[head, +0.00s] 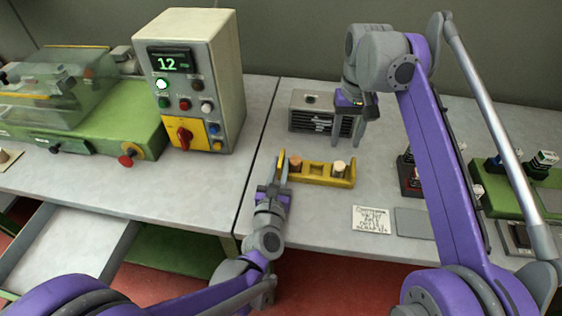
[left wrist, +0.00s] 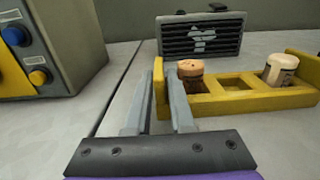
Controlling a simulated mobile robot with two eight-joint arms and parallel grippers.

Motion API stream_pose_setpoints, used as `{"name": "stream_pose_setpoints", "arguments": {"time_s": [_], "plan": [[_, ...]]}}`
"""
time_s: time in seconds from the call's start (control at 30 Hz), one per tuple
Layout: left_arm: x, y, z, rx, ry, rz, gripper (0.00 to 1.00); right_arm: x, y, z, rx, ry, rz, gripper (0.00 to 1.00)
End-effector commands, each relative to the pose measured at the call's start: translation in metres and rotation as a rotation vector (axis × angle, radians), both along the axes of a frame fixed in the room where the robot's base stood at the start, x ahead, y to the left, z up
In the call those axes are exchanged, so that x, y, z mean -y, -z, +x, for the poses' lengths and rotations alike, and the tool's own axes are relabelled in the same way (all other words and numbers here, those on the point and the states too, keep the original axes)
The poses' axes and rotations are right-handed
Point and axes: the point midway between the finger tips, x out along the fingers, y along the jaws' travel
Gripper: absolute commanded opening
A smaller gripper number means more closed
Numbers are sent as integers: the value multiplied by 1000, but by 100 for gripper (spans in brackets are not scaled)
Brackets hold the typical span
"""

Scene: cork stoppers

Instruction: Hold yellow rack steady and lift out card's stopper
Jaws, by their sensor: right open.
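The yellow rack (head: 318,180) stands on the grey table, with an orange-brown stopper (head: 296,163) in its left slot and a paler stopper (head: 340,167) in its right slot. Its middle slot looks empty in the left wrist view (left wrist: 237,88). The white card (head: 371,219) lies in front of the rack to the right; its handwriting is too small to read surely. My left gripper (head: 281,168) is at the rack's left end, its fingers closed on either side of the end wall. My right gripper (head: 350,133) is open and empty, pointing down, above and behind the rack.
A grey vented box (head: 312,113) stands behind the rack, close to my right gripper. A control box (head: 195,80) and a green machine (head: 100,140) stand at the left. A blank grey plate (head: 413,223) lies beside the card. Dark holders with small bottles stand at the right.

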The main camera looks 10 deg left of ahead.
Motion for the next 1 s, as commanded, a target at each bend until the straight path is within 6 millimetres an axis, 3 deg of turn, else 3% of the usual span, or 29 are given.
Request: {"name": "stream_pose_setpoints", "arguments": {"time_s": [0.2,0.47,0.6,1.0], "plan": [[0,0,13,0,-1,2,21,0,0,0,0,0,0,50],[0,0,14,0,0,1,21,0,0,0,0,0,0,50],[0,0,14,0,0,1,0,0,0,0,0,0,0,50],[0,0,13,0,0,1,0,0,0,0,0,0,0,50]]}}
